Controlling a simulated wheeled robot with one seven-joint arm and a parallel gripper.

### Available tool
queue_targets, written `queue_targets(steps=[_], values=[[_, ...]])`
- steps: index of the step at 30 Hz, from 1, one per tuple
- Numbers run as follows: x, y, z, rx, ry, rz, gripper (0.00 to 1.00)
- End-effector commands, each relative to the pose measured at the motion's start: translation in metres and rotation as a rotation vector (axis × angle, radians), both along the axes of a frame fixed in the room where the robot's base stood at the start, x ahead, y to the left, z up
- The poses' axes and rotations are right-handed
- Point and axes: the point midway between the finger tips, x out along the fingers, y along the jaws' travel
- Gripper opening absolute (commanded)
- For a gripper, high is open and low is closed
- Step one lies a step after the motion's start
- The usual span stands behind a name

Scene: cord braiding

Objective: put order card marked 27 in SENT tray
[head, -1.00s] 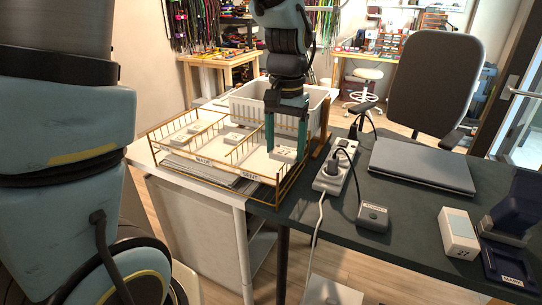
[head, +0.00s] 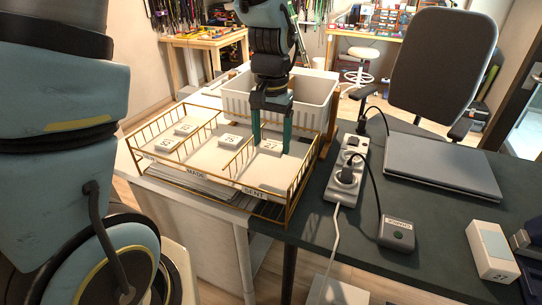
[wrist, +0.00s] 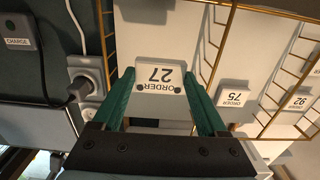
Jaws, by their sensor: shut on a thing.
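The order card marked 27 (head: 269,147) is a small white block between the teal fingers of my gripper (head: 271,146). My gripper is shut on its sides, as the wrist view shows with the card (wrist: 158,77) between the fingertips (wrist: 159,72). The card is in the right-hand compartment of the gold wire tray, the SENT tray (head: 262,172), whose label (head: 253,192) is on the front rim. It is low over the white floor; I cannot tell whether it touches.
A white bin (head: 310,112) stands behind. A power strip (head: 347,175), charger (head: 397,233), laptop (head: 441,167) and white box marked 27 (head: 491,251) are right.

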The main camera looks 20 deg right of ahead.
Motion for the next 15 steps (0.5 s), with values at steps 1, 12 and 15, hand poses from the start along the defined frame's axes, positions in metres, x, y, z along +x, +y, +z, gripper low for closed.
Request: queue_targets(steps=[1, 12, 15], values=[[-0.001, 0.001, -0.007, 0.002, 0.002, 0.000, 0.16], [-0.001, 0.001, -0.051, 0.003, 0.003, 0.000, 0.16], [0.000, 0.000, -0.059, 0.001, 0.001, 0.000, 0.16]])
